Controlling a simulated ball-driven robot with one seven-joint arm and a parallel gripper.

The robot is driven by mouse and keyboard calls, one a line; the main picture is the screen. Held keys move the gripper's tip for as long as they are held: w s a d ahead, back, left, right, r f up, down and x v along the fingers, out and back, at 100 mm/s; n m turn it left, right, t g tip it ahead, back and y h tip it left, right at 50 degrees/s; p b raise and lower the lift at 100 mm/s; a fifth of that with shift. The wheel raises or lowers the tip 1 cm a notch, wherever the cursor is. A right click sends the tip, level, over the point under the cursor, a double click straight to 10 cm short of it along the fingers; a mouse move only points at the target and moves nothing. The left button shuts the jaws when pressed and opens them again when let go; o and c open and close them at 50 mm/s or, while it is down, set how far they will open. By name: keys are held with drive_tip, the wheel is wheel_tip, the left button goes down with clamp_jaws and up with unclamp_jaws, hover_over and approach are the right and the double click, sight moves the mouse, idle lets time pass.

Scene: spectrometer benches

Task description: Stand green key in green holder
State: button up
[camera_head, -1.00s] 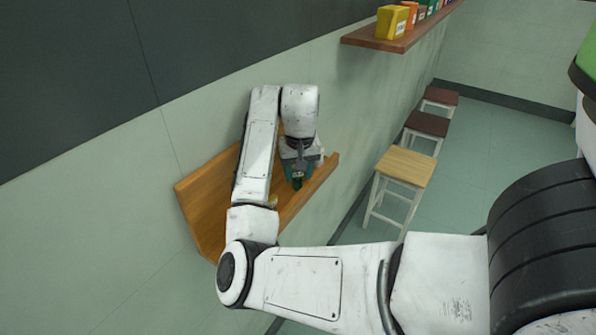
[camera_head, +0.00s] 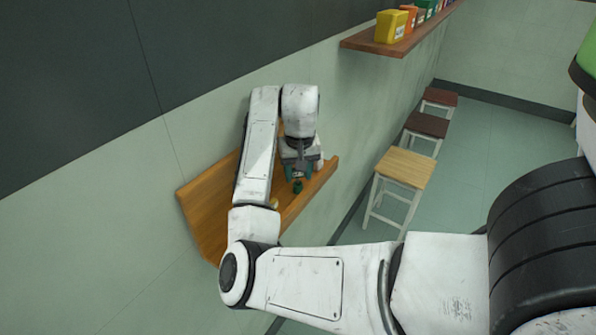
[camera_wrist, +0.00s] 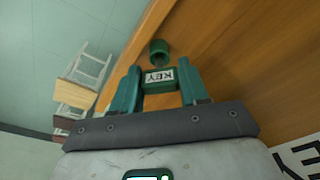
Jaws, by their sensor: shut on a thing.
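My gripper (camera_wrist: 157,73) is shut on the green key (camera_wrist: 160,79), a small green block with a white KEY label, held between the teal fingers. The green holder (camera_wrist: 158,46), a short round cup, stands on the wooden shelf just beyond the key in the wrist view. A thin shaft from the key points toward the holder; I cannot tell whether it enters it. In the head view my gripper (camera_head: 299,171) is over the shelf's right part, with the green holder (camera_head: 297,187) just below it. The key is hard to make out there.
The wooden shelf (camera_head: 205,205) runs along the wall; a small yellowish thing (camera_head: 274,202) is partly hidden by my arm. A white panel with black letters (camera_wrist: 300,160) shows at the wrist view's corner. Stools (camera_head: 404,167) and a higher shelf (camera_head: 365,45) with coloured boxes are farther right.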

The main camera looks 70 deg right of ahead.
drive_tip(key=shift+f, duration=0.85)
idle(0.7)
drive_tip(key=o, duration=0.7)
drive_tip(key=shift+o, duration=0.2)
drive_tip(key=shift+r, duration=0.1)
wheel_tip(320, 180, up, 11)
drive_tip(key=a, duration=0.1)
drive_tip(key=shift+s+a, duration=0.15)
drive_tip(key=shift+s, duration=0.3)
idle(0.8)
